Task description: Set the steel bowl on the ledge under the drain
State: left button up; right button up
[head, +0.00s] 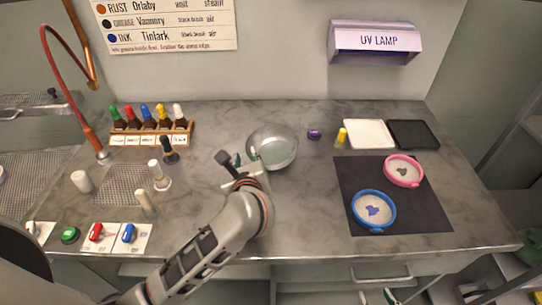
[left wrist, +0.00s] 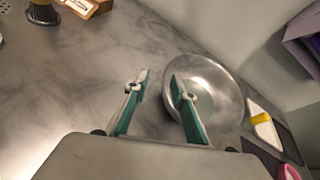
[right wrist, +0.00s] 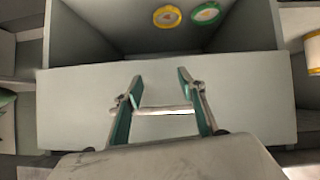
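The shiny steel bowl (head: 287,157) sits on the grey marbled counter, right of the bottle rack. In the left wrist view the bowl (left wrist: 225,85) is at the right. My left gripper (head: 232,165) is at the bowl's left side; its fingers (left wrist: 159,78) are open, one overlapping the bowl's near rim and the other outside it. I cannot tell whether they touch it. A perforated grate (head: 122,184), perhaps the drain, is in the counter at left; no ledge under it shows. My right gripper (right wrist: 155,80) is open before a pale drawer-like front (right wrist: 260,100).
A bottle rack (head: 150,134) and loose bottles stand left of the bowl. A dark mat (head: 430,215) holds a pink and a blue ring dish at right. A UV lamp (head: 375,42) hangs on the wall. Round yellow and green items (right wrist: 167,16) lie beyond the pale front.

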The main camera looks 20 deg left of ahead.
pick_arm(q)
jog(key=shift+s, duration=0.15)
jog(key=shift+c, duration=1.2)
grip_shut()
jog(key=shift+r, duration=0.15)
